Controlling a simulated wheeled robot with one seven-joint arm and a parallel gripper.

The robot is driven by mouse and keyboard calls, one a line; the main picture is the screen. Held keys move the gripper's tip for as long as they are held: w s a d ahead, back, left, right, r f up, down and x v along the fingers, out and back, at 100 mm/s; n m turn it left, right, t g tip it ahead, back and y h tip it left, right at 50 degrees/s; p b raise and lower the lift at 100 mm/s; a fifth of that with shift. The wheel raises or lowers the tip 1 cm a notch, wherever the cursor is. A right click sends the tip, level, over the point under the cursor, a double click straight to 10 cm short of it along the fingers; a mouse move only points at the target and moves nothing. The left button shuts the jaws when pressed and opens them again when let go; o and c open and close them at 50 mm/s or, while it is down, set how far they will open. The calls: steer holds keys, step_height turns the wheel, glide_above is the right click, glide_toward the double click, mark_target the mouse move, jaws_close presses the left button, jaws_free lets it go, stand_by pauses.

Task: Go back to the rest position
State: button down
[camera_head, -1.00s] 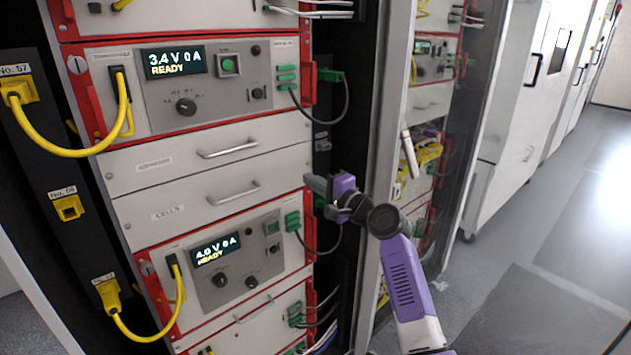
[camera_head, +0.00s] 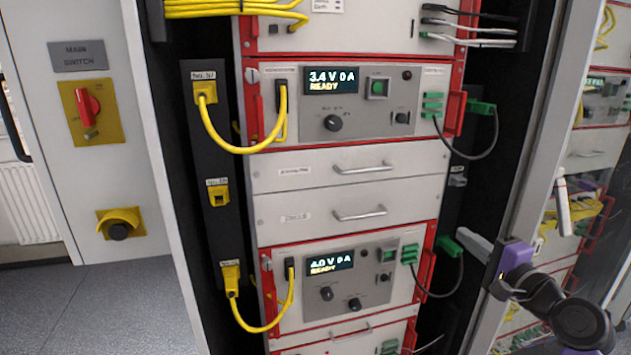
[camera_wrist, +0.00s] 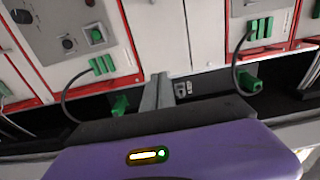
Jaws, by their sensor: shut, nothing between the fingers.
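My gripper (camera_head: 462,232) is in the head view at the lower right, in front of the black strip at the rack's right side. Its grey fingers are shut and empty, pointing left and up in the picture. A green plug (camera_head: 447,248) on the black strip appears just beside the fingertips; I cannot tell the depth between them. In the wrist view the shut fingers (camera_wrist: 158,92) lie between two green plugs, the left one (camera_wrist: 119,106) and the right one (camera_wrist: 249,82). My purple wrist housing fills the bottom of that view.
The battery rack's upper unit (camera_head: 345,123) reads 3.4 V and its lower unit (camera_head: 365,309) reads 4.0 V, both READY. Yellow cables (camera_head: 235,151) loop at the left. An open rack frame edge (camera_head: 520,190) stands close to my arm. Floor (camera_head: 95,300) is clear at lower left.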

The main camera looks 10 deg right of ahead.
step_height(320, 180, up, 3)
steer(key=d+n+h, duration=0.1)
steer(key=d+h, duration=0.2)
steer(key=s+a+f+n+t+h, duration=0.1)
steer(key=s+a+f+n+h, duration=0.2)
steer(key=s, duration=0.4)
steer(key=s+a+f+n+g+y, duration=0.1)
steer(key=s+a+f+n, duration=0.3)
steer(key=s+a, duration=0.4)
steer(key=s+a+f+n+g+y, duration=0.1)
steer(key=s+a+f+n, duration=0.4)
steer(key=s, duration=1.2)
steer(key=s+a+f+n+g+y, duration=0.2)
steer(key=s+a+f, duration=0.4)
steer(key=s+a, duration=0.6)
steer(key=s+n+y, duration=0.1)
steer(key=n, duration=0.1)
steer(key=shift+s+f+n, duration=0.15)
steer(key=shift+n, duration=0.15)
